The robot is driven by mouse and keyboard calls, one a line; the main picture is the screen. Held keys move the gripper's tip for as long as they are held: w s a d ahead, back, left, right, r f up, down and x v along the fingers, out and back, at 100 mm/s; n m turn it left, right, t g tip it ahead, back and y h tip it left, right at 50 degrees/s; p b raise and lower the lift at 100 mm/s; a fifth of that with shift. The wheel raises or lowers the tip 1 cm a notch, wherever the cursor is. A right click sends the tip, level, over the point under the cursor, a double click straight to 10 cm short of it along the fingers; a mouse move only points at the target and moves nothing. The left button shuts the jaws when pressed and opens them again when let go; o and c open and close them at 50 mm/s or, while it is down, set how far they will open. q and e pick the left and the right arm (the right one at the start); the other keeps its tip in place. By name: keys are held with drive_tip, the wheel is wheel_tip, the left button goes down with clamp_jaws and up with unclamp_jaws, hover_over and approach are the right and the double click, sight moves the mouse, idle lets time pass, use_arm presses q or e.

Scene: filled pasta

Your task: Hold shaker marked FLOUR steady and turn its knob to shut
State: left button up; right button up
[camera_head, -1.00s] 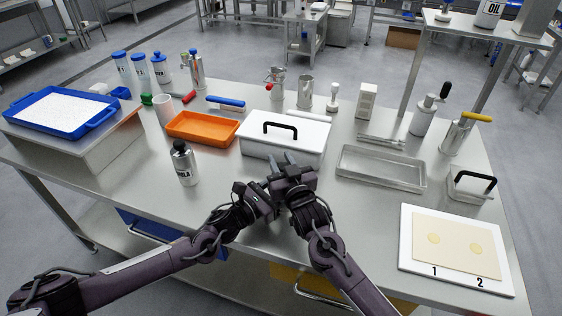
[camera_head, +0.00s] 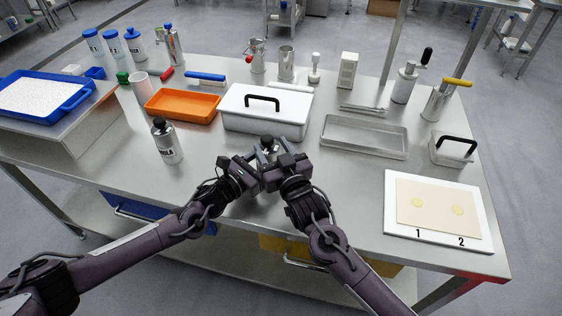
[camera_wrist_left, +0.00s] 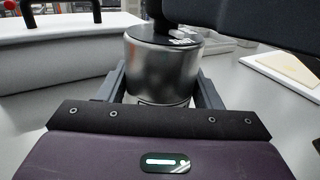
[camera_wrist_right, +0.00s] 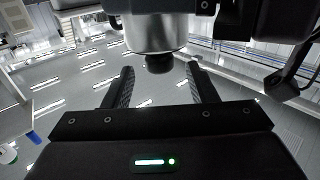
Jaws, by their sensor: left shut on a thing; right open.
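A silver shaker (camera_wrist_left: 160,72) with a black knob (camera_head: 267,141) stands in front of the white lidded box. My left gripper (camera_head: 256,164) is shut on its body; in the left wrist view the fingers lie on both sides. The shaker's marking is too small or hidden to read. My right gripper (camera_head: 276,160) is open close beside the shaker. In the right wrist view the knob (camera_wrist_right: 159,63) appears beyond the open fingers, roughly centred between them, with no contact visible. A second silver shaker (camera_head: 166,142), its label partly readable as "MOLA", stands apart to the left.
The white box (camera_head: 265,122) is just behind the grippers. An orange tray (camera_head: 182,115) lies left of it and a metal tray (camera_head: 364,148) right. A white board (camera_head: 439,240) with dough lies at right. The table between tray and board is clear.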

drive_tip(key=v, duration=0.6)
drive_tip(key=shift+s, duration=0.1)
use_arm(q)
drive_tip(key=o, duration=1.3)
drive_tip(key=shift+c, duration=0.2)
